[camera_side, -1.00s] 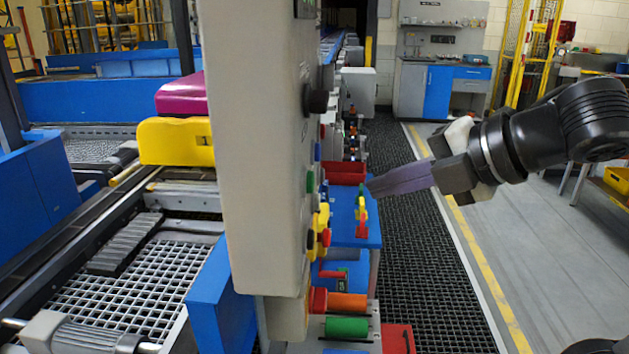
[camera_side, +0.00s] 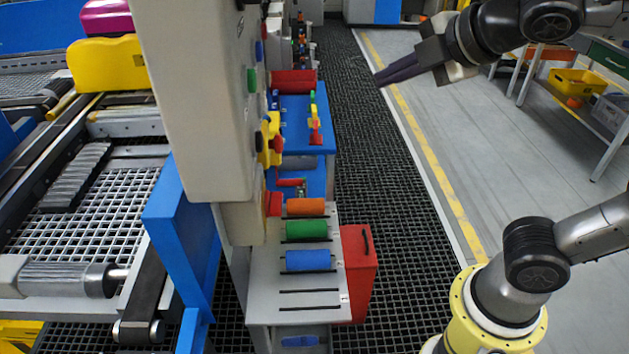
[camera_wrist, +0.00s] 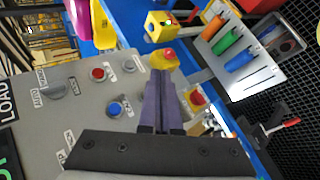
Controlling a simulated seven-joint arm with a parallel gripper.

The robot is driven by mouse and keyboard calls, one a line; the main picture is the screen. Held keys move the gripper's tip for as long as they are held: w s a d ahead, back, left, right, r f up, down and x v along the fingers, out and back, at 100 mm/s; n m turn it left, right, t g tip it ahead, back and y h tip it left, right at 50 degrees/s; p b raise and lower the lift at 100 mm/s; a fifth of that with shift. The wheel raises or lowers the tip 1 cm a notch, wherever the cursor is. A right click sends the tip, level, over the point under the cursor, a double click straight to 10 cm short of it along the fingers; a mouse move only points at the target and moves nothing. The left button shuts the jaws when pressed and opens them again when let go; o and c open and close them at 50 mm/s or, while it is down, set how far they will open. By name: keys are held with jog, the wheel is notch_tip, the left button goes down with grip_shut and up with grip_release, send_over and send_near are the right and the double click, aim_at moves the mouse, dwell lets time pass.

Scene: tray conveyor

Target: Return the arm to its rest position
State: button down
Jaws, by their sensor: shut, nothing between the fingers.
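My gripper (camera_side: 382,80) is at the upper right of the side view, above the dark grated mat and the yellow floor line. Its two dark purple fingers lie together and hold nothing. In the wrist view, my gripper (camera_wrist: 161,75) points in front of the grey control panel (camera_wrist: 60,100). The same panel (camera_side: 195,100) stands left of my gripper in the side view, with a clear gap between them. My arm is bent, and its lower part shows at the bottom right.
A red box (camera_side: 360,270) is beside the rack. A tray conveyor (camera_side: 95,230) runs at the left.

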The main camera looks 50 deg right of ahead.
jog(key=s+d+f+m+g+y, duration=0.1)
jog(key=s+f+m+g, duration=0.3)
jog(key=s+f+m, duration=0.7)
notch_tip(320, 180, down, 2)
jog(key=d+m, duration=0.1)
jog(key=m, duration=0.3)
jog(key=shift+s+g, duration=0.35)
jog(key=shift+g, duration=0.05)
jog(key=c, duration=1.5)
grip_release()
jog(key=shift+c, duration=0.2)
